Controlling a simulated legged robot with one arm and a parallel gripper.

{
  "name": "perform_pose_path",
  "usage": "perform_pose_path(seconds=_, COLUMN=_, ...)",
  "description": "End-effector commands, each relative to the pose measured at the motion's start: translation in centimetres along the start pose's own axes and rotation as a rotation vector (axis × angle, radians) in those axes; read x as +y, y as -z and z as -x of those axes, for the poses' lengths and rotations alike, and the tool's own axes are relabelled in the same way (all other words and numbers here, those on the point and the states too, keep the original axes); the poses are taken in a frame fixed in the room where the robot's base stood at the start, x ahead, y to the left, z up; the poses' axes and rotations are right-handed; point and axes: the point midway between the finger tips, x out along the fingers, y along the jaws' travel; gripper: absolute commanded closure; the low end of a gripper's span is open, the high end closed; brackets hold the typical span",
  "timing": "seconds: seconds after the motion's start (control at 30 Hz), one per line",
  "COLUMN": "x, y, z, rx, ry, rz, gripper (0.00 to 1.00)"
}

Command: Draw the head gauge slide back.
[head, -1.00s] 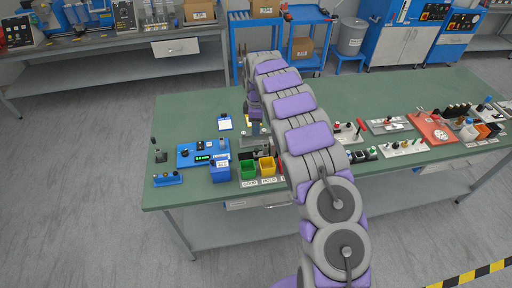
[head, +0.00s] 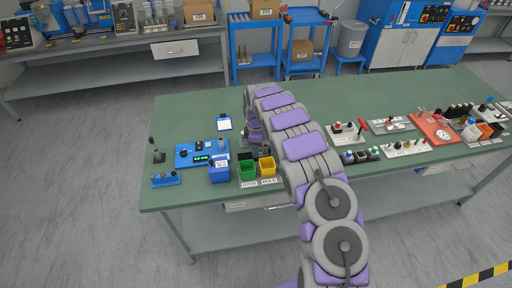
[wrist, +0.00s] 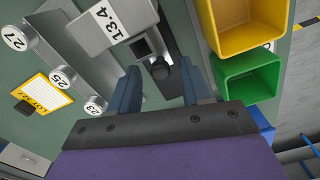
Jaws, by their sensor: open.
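In the wrist view my gripper (wrist: 160,76) is open, with its two blue-grey fingers apart. A small black knob (wrist: 160,70) shows in the gap between the fingers; I cannot tell whether either finger touches it. The knob sits by a dark slotted rail (wrist: 176,42), which I take to be the head gauge slide. In the head view my arm hides the gripper and most of this fixture.
A yellow bin (wrist: 240,22) and a green bin (wrist: 248,78) stand close to the right finger. Numbered grey cylinders (wrist: 60,78) and a yellow-edged card (wrist: 44,92) lie to the left. In the head view, a blue device (head: 202,153) stands left of the bins on the green bench (head: 190,112).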

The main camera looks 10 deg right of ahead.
Motion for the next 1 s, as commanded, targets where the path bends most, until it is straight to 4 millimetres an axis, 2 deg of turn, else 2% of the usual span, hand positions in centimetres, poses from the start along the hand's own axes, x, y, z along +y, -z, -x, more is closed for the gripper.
perform_pose_path(seconds=0.1, x=0.01, y=0.0, z=0.04, rx=0.0, ry=0.0, rz=0.0, gripper=0.53)
perform_pose_path(seconds=0.6, x=0.04, y=0.02, z=0.06, rx=0.0, ry=-0.001, rz=0.0, gripper=1.0)
perform_pose_path(seconds=1.0, x=0.06, y=0.17, z=0.13, rx=0.0, ry=-0.002, rz=0.001, gripper=1.0)
